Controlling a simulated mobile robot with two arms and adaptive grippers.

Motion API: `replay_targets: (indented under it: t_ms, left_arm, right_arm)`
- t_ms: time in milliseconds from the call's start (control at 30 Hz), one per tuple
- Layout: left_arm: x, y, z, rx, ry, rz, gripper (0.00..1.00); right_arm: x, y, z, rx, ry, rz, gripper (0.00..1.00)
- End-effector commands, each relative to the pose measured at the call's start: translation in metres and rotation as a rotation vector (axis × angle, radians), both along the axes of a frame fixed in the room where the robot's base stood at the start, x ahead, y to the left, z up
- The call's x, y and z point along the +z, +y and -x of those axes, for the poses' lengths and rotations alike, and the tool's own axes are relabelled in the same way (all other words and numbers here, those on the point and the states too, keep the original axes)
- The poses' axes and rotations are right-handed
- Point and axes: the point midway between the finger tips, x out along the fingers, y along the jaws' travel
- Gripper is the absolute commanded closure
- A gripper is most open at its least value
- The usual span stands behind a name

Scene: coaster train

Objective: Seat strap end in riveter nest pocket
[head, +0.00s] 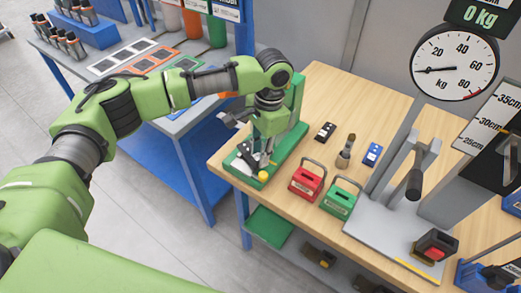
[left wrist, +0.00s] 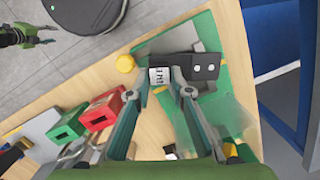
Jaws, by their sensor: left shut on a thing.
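My left gripper (head: 262,153) points down over the green riveter base (head: 284,158) at the table's left end. In the left wrist view its fingers (left wrist: 164,82) are shut on a dark strap end (left wrist: 205,67) with two pale round spots and a white printed label between the fingertips. The strap end also shows in the head view (head: 246,153), low over the base. The nest pocket is largely hidden under the strap and fingers, so I cannot tell whether the strap is in it. My right gripper (left wrist: 28,36) appears at the upper left of the wrist view, away from the riveter.
A yellow knob (head: 263,176) sits at the base's front edge. A red block (head: 307,180) and a green block (head: 340,199), both with handles, stand to the right. Beyond are a small blue item (head: 372,154) and a grey lever press (head: 385,225).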

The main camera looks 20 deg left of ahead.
Motion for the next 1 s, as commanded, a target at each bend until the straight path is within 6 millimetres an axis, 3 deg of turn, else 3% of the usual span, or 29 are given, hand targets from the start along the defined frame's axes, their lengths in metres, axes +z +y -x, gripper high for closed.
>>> replay_targets:
  t_ms: [267,300,700,867,1000]
  left_arm:
    - [-0.002,0.0,0.0,0.0,0.0,0.0,1.0]
    - [-0.002,0.0,0.0,0.0,-0.001,0.001,0.73]
    - [0.0,0.0,0.0,0.0,-0.002,0.001,0.73]
    - [0.022,-0.003,-0.003,0.0,-0.004,0.001,0.73]
    - [0.052,-0.005,-0.006,0.0,-0.004,0.003,0.73]
  right_arm:
    - [0.001,0.002,-0.001,-0.001,-0.003,-0.003,0.6]
    - [0.001,0.003,-0.001,-0.001,-0.002,-0.004,0.6]
    - [-0.002,0.006,-0.002,0.0,-0.003,-0.007,0.6]
    - [-0.009,0.006,-0.002,0.0,-0.003,-0.007,0.6]
    - [-0.017,0.005,-0.002,0.0,-0.003,-0.007,0.6]
